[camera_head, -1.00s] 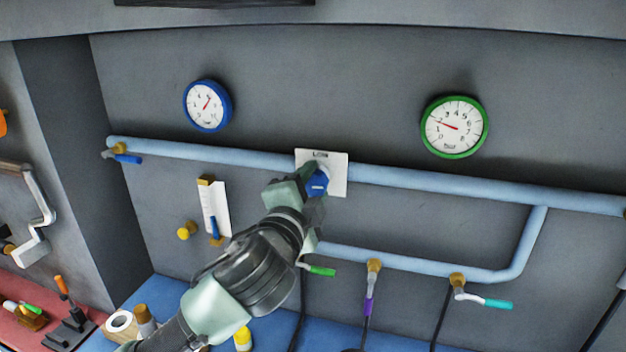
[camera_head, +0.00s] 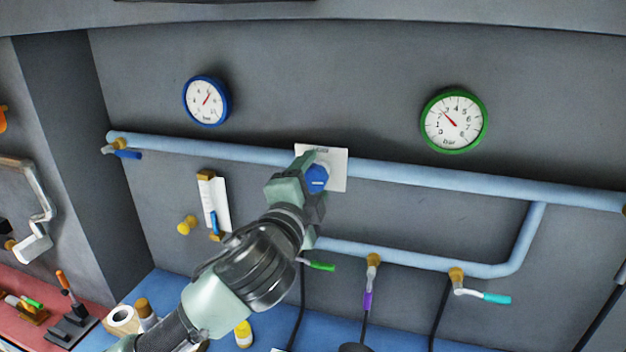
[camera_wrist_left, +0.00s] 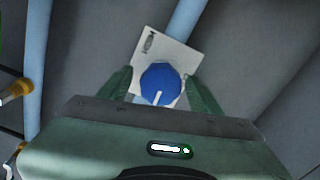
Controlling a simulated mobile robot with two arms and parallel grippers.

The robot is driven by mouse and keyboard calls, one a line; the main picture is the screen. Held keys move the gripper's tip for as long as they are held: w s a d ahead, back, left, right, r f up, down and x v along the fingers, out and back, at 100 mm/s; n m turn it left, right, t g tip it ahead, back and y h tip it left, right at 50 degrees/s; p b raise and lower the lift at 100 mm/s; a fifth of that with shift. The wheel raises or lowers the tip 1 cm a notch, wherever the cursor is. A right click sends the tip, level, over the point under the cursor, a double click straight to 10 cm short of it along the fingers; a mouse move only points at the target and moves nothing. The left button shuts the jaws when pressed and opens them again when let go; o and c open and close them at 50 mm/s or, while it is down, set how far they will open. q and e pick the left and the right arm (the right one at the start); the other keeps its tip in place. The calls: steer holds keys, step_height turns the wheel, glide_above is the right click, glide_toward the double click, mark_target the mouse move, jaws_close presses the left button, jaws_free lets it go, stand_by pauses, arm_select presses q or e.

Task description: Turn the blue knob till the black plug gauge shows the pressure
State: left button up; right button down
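The blue knob (camera_head: 316,178) sits on a white plate (camera_head: 338,172) on the wall; it also shows in the left wrist view (camera_wrist_left: 160,84), with a white mark pointing down. A thin gap or shadow beside the knob makes exact contact hard to see. A green-rimmed gauge (camera_head: 454,121) has its red needle pointing up and left. A blue-rimmed gauge (camera_head: 206,101) has its needle pointing up and right. I cannot make out a black plug on any gauge. My right gripper is out of view.
A light blue pipe (camera_head: 430,180) runs behind the plate, with a lower branch carrying several valves, one with a green handle (camera_head: 320,266). A valve with a blue handle (camera_head: 128,154) is at the left. A blue bench (camera_head: 170,292) with a tape roll (camera_head: 122,320) lies below.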

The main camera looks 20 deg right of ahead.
mark_target(312, 183)
arm_select(q)
steer(key=b+v, duration=0.2)
steer(key=v, duration=0.4)
steer(key=shift+s+a+b, duration=0.15)
steer(key=shift+b, duration=0.2)
steer(key=shift+s+a, duration=0.4)
steer(key=shift+s, duration=0.2)
